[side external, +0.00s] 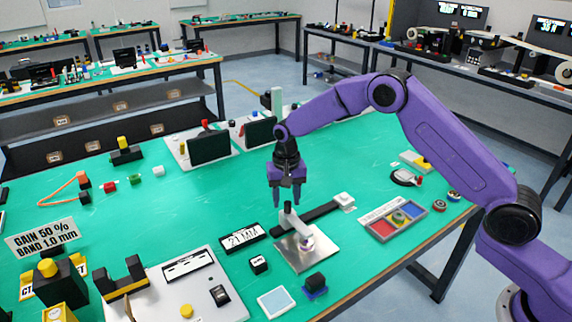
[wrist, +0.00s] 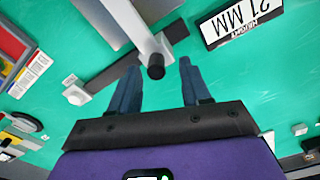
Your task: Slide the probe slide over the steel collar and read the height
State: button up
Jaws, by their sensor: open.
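My gripper (side external: 287,202) is open and points down, with nothing held. Its fingertips are just above the upright post of the probe slide (side external: 288,214). In the wrist view the slide's dark round knob (wrist: 156,67) shows between the open fingers (wrist: 160,65); I cannot tell whether they touch it. A small ring-like piece, likely the steel collar (side external: 307,244), is on the plate, partly hidden by the arm. The height display (side external: 243,237) reads 21 MM.
A white block (side external: 344,200) stands at the rail's far end. A tray with coloured compartments (side external: 395,222) lies to the right. Green table beyond the gripper is mostly clear.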

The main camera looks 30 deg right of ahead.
notch_tip(320, 180, up, 15)
dwell(0.3)
dwell(0.4)
jog(key=s+a+r+n, duration=0.1)
jog(key=s+r+n, duration=0.2)
jog(key=s+n, duration=1.2)
jog(key=s+d+f+n, duration=0.1)
jog(key=s+d, duration=0.4)
jog(key=s, duration=0.8)
jog(key=s+d+f+n, duration=0.1)
jog(key=s+d, duration=0.4)
jog(key=s, duration=0.9)
jog(key=shift+f, duration=0.7)
